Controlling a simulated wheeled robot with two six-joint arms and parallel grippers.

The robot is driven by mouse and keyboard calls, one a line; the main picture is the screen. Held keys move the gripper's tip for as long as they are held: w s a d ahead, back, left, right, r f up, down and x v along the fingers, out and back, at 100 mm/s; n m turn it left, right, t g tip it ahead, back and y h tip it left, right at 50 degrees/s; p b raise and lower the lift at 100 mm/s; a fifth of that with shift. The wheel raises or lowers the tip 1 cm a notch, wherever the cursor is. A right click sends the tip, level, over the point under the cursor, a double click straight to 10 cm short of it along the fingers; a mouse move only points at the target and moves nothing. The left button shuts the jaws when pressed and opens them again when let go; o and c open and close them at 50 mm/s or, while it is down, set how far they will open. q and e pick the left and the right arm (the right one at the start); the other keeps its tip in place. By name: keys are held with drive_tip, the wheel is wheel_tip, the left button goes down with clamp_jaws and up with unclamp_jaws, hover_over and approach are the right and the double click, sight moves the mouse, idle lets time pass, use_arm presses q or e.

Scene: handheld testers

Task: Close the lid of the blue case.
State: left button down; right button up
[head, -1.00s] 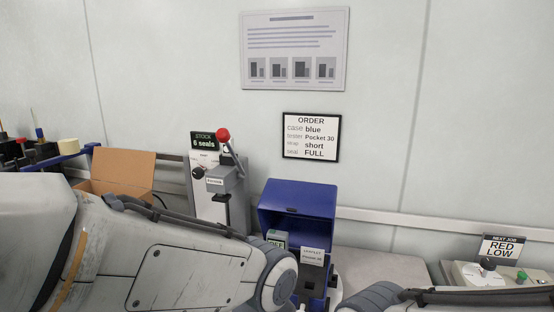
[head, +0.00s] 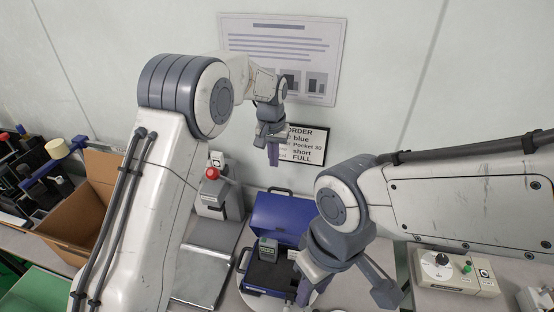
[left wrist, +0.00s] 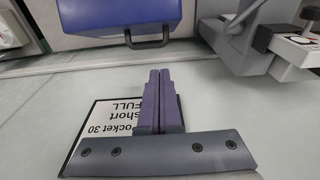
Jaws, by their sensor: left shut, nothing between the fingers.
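The blue case stands open on the bench in the head view, its lid (head: 281,217) raised at the back and its base (head: 254,291) in front. A grey tester (head: 268,249) stands in the base. The lid and its handle (left wrist: 148,41) also show at the top of the left wrist view. My left gripper (head: 274,160) is shut and empty, above and behind the lid, in front of the wall; its fingers (left wrist: 157,95) are together in the left wrist view. My right gripper (head: 345,290) is open, at the right of the case, and hides part of its right side.
A press with a red knob (head: 212,174) stands left of the case. An open cardboard box (head: 75,224) is further left, with a green tray (head: 38,292) in front. A control box (head: 455,275) stands at the right. The order sign (head: 312,152) hangs on the wall behind my left gripper.

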use_arm(q)
wheel_tip(320, 180, down, 10)
drive_tip(key=w+p, duration=0.1)
drive_tip(key=p, duration=0.2)
drive_tip(key=shift+w+d, duration=0.35)
drive_tip(key=shift+d, duration=0.05)
drive_tip(key=shift+r, duration=0.1)
